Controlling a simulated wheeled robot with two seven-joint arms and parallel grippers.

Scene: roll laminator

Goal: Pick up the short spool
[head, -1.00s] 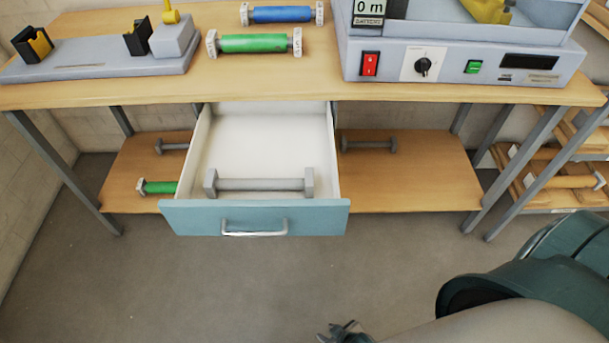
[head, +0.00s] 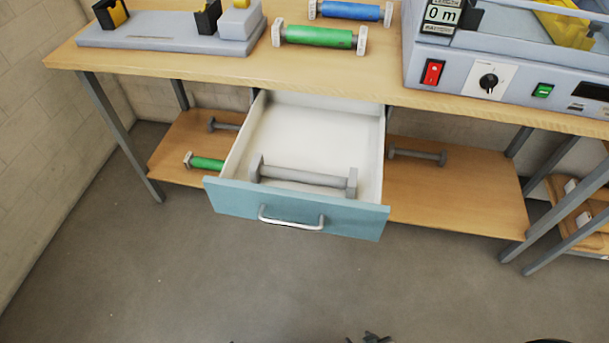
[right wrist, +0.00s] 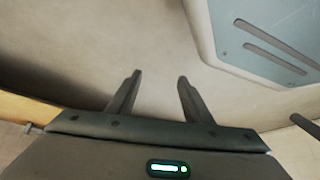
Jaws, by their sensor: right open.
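Several spools are in the head view, and I cannot tell for sure which one the task calls short. A grey bare spool (head: 305,177) lies across the open drawer (head: 300,211), near its front. Smaller grey spools lie on the lower shelf, one to the left (head: 227,126) and one to the right (head: 417,155) of the drawer. A green spool (head: 208,163) on the shelf is partly hidden by the drawer. My right gripper (head: 372,339) barely shows at the bottom edge, far from the spools. In the right wrist view it is open and empty (right wrist: 159,77).
On the bench top (head: 170,68) lie a green roll (head: 318,37) and a blue roll (head: 349,11), between a grey stand (head: 165,36) and the laminator (head: 505,85). The drawer sticks out in front of the lower shelf (head: 455,195). The floor (head: 200,270) before it is clear.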

